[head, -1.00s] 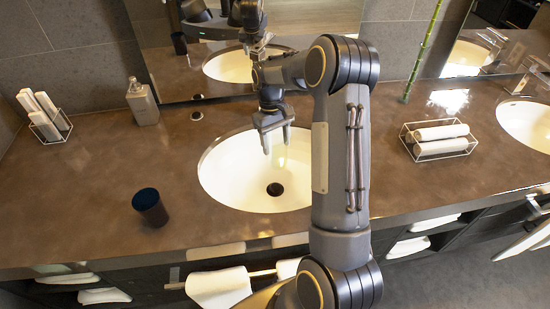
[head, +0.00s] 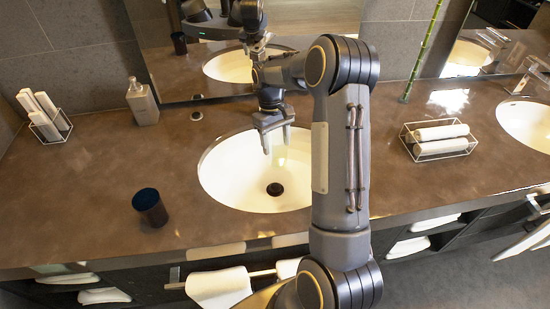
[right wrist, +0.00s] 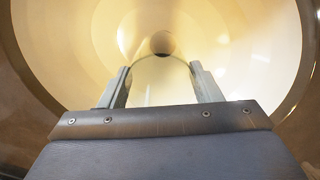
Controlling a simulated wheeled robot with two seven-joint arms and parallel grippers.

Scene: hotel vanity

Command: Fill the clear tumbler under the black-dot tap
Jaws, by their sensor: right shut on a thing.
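My right gripper (head: 278,140) hangs fingers-down over the back part of the left basin (head: 235,180). In the right wrist view its two fingers (right wrist: 160,88) are shut on the clear tumbler (right wrist: 160,68), whose curved, see-through edge shows between them against the pale bowl. In the head view the tumbler is too faint to make out. I cannot make out water in it. The tap at this basin and any black dot are not distinguishable, with my arm over that area. My left gripper is not in view.
A dark blue cup (head: 150,207) stands on the brown counter (head: 90,190) left of the basin. A bottle (head: 142,102) and a rack of rolled towels (head: 44,118) stand at the back left. Another towel rack (head: 438,140) stands right of my arm. A mirror rises behind.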

